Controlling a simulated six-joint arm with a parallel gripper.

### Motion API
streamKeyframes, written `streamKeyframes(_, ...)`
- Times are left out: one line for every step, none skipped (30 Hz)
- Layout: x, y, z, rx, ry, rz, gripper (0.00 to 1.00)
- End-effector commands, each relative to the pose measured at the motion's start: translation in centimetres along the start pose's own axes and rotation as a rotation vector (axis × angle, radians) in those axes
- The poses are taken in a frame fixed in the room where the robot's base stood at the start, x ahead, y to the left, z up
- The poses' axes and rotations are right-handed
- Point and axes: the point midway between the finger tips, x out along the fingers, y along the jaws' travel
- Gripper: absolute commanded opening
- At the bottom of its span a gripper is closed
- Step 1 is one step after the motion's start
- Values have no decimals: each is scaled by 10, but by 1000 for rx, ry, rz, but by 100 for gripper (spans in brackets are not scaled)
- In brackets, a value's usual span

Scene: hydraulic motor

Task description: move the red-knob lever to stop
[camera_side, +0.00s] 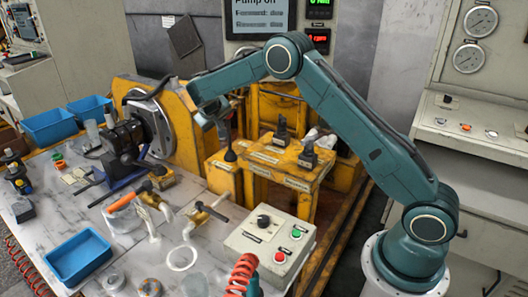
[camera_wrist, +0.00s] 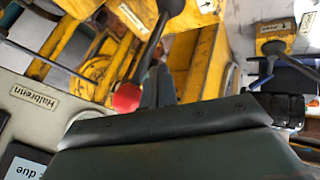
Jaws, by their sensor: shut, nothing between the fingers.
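The red knob (camera_wrist: 127,97) of the lever shows in the wrist view, left of my gripper's fingers, with its shaft running up and to the right. I cannot make out the red knob in the side view, where my arm covers part of the yellow stand. In the side view my gripper (camera_side: 208,114) is above the yellow block.
A screen (camera_side: 260,16) reads "Pump on", with Forward and Reverse both "due". A labelled yellow valve block (camera_side: 285,171) carries black levers. A control box (camera_side: 268,245) with buttons, a blue bin (camera_side: 78,257) and several loose parts lie on the bench.

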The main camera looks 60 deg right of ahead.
Motion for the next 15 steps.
streamKeyframes(-3, -6, 0, -2, 1, -2, 0)
streamKeyframes(-5, -10, 0, -3, 1, -2, 0)
streamKeyframes(-8, -14, 0, -4, 0, -3, 0)
streamKeyframes(-10, -18, 0, -4, 0, -3, 0)
streamKeyframes(-12, -22, 0, -4, 0, -3, 0)
streamKeyframes(-15, -27, 0, -4, 1, -3, 0)
streamKeyframes(-22, -24, -1, -1, 3, -2, 0)
streamKeyframes(-27, -22, -2, -1, 2, -2, 0)
streamKeyframes(-34, -21, -2, 0, 2, -3, 0)
streamKeyframes(-39, -20, -2, 0, 2, -3, 0)
streamKeyframes(-44, -20, -2, 0, 2, -3, 0)
streamKeyframes(-52, -18, -3, 0, 3, -3, 0)
streamKeyframes(-57, -18, -3, -1, 2, -3, 0)
streamKeyframes(-62, -17, -3, -1, 1, -3, 0)
streamKeyframes(-68, -15, -4, -1, 2, -3, 0)
